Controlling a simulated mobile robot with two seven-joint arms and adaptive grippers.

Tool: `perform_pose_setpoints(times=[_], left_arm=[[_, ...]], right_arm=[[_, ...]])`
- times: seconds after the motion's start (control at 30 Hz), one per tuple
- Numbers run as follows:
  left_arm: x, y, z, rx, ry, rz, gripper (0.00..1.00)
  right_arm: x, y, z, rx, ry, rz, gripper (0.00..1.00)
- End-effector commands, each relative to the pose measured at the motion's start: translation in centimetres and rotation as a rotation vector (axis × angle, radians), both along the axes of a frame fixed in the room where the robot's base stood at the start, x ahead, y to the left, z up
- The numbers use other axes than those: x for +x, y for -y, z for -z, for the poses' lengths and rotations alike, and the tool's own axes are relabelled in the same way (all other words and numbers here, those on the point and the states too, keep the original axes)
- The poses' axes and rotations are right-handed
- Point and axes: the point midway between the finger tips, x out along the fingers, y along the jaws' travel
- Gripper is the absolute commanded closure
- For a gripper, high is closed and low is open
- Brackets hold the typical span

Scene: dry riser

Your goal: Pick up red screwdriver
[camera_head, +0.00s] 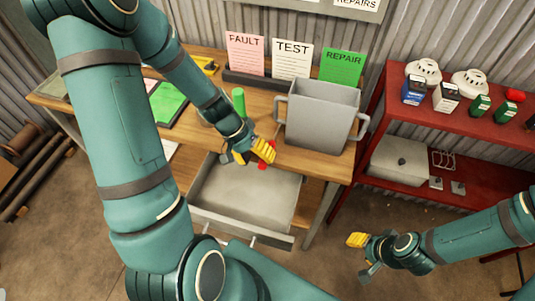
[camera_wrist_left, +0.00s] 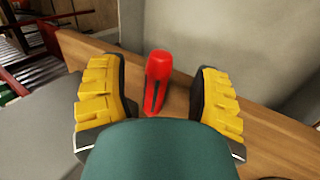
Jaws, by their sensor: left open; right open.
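The red screwdriver (camera_wrist_left: 158,68) stands out between the two yellow fingers of my left gripper (camera_wrist_left: 156,88) in the left wrist view. The fingers are open, with a gap on each side of the red handle. In the head view my left gripper (camera_head: 258,150) is over the front edge of the workbench, and it mostly hides the screwdriver; a bit of red (camera_head: 262,167) shows beside the fingers. My right gripper (camera_head: 362,252) is open and empty, low over the floor at the right.
An open drawer (camera_head: 240,232) lies below the left gripper. A grey bin (camera_head: 321,118) with handles stands on the workbench (camera_head: 300,160) just right of it. A green cylinder (camera_head: 239,100) is behind the gripper. A red shelf (camera_head: 395,118) with boxes stands to the right.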

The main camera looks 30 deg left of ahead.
Motion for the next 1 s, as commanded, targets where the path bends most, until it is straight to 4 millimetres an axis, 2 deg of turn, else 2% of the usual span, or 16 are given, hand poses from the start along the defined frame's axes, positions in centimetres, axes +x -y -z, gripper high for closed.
perform_pose_setpoints(times=[0.03, 0.17, 0.47, 0.6, 0.63, 0.67, 1.0], left_arm=[[0.0, 0.5, 0.9, -0.002, -0.003, 0.002, 0.37], [0.2, 1.1, 2.0, 0.0, -0.002, 0.001, 0.37], [0.2, 1.2, 2.1, 0.001, 0.0, 0.0, 0.35], [0.2, 1.2, 2.1, 0.0, 0.0, 0.0, 0.84], [0.2, 1.2, 2.1, 0.0, 0.0, 0.0, 0.95], [0.2, 1.2, 2.1, 0.0, 0.0, 0.0, 1.0], [0.2, 1.2, 2.1, 0.0, -0.001, 0.001, 1.0]], right_arm=[[-0.1, 0.0, 0.3, 0.0, -0.002, -0.002, 0.53], [-0.2, 0.0, 0.6, 0.0, -0.004, -0.003, 0.53], [-0.2, 0.0, 0.6, 0.001, -0.005, -0.004, 0.53], [-0.2, 0.0, 0.6, 0.001, -0.005, -0.004, 0.53], [-0.2, 0.0, 0.6, 0.0, -0.005, -0.004, 0.53], [-0.2, 0.0, 0.6, 0.0, -0.005, -0.004, 0.53], [-0.2, 0.0, 0.6, 0.001, -0.005, -0.003, 0.53]])
